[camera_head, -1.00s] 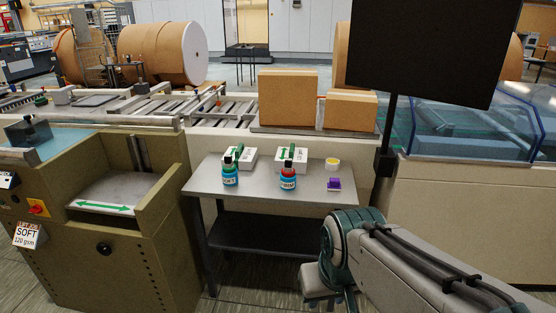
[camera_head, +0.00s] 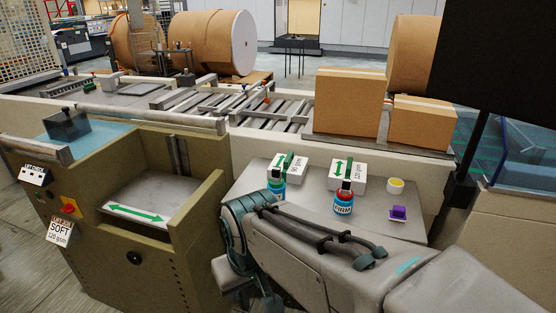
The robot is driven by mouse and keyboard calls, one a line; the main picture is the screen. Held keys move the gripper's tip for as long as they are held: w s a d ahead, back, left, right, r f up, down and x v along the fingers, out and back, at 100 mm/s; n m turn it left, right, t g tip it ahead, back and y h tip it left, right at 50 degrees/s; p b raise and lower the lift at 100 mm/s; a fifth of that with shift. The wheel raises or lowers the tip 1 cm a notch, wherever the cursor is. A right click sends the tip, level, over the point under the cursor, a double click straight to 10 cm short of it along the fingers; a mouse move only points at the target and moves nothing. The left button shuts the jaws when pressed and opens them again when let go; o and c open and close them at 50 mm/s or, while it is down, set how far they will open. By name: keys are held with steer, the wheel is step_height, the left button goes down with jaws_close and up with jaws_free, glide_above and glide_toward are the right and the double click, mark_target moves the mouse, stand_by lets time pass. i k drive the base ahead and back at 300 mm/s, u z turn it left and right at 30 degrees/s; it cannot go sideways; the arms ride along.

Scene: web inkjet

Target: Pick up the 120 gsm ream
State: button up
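The 120 gsm ream (camera_head: 359,185) is a white block with a green arrow and the text "120 gsm" on its side. It lies on the small grey table (camera_head: 300,205), behind a red bottle with a dark cap (camera_head: 343,203). My arm crosses the table's front, and my gripper (camera_head: 262,300) hangs low before the table at the bottom of the picture. Its fingers are small and partly cut off, so its opening is unclear.
A dark monitor (camera_head: 500,60) on a post stands right.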

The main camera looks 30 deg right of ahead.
mark_target(339, 169)
steer(key=i, duration=0.85)
steer(key=z, duration=1)
steer(key=i, duration=0.7)
steer(key=z, duration=0.65)
